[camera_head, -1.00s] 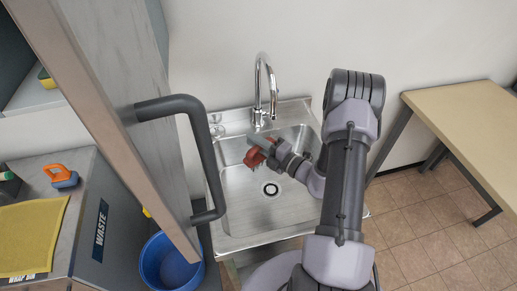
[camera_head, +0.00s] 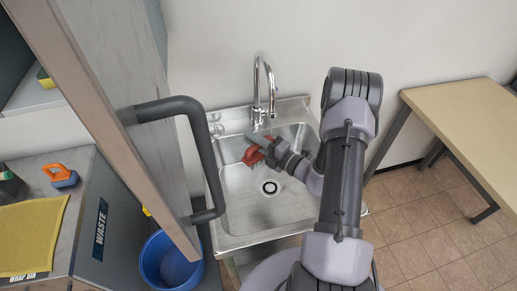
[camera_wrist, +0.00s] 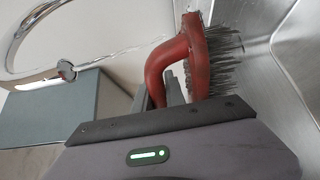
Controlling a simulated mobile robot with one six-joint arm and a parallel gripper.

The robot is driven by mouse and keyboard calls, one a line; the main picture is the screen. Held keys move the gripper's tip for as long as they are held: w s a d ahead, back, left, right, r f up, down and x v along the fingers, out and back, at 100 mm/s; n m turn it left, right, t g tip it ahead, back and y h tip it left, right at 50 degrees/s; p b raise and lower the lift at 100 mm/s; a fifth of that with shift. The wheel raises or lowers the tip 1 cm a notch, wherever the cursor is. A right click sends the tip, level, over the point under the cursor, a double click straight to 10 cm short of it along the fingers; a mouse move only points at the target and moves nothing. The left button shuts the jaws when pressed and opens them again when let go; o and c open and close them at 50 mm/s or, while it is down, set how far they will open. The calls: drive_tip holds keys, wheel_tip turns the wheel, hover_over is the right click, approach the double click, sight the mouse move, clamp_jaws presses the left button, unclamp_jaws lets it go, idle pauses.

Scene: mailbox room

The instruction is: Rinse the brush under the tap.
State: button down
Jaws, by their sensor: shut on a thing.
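The brush has a red curved handle and grey wire bristles. It shows in the head view (camera_head: 254,156) over the sink basin and close up in the wrist view (camera_wrist: 180,60). My gripper (camera_head: 268,149) is shut on its red handle; in the wrist view the fingers (camera_wrist: 174,92) are partly hidden behind it. The bristles face the steel basin wall. The chrome tap (camera_head: 265,85) arches over the back of the sink (camera_head: 240,205). Its spout end (camera_wrist: 67,70) shows left of the brush, with a thin clear streak, apparently water, running from it towards the brush.
A cabinet door with a dark handle (camera_head: 205,150) stands left of the sink. A blue bucket (camera_head: 165,262) is on the floor below it. A waste counter (camera_head: 75,165) holds a yellow cloth (camera_head: 30,235) and an orange-and-blue item (camera_head: 62,175). A wooden table (camera_head: 460,125) stands right.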

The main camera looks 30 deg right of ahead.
drive_tip(key=shift+s, duration=0.25)
drive_tip(key=shift+w, duration=0.2)
drive_tip(key=s+a, duration=0.1)
drive_tip(key=a, duration=0.6)
drive_tip(key=shift+s+a, duration=0.4)
idle(1.3)
drive_tip(key=s+a+r+p, duration=0.1)
drive_tip(key=a+r+p, duration=0.1)
drive_tip(key=a+r, duration=0.2)
drive_tip(key=shift+s+a, duration=0.35)
drive_tip(key=shift+a, duration=0.05)
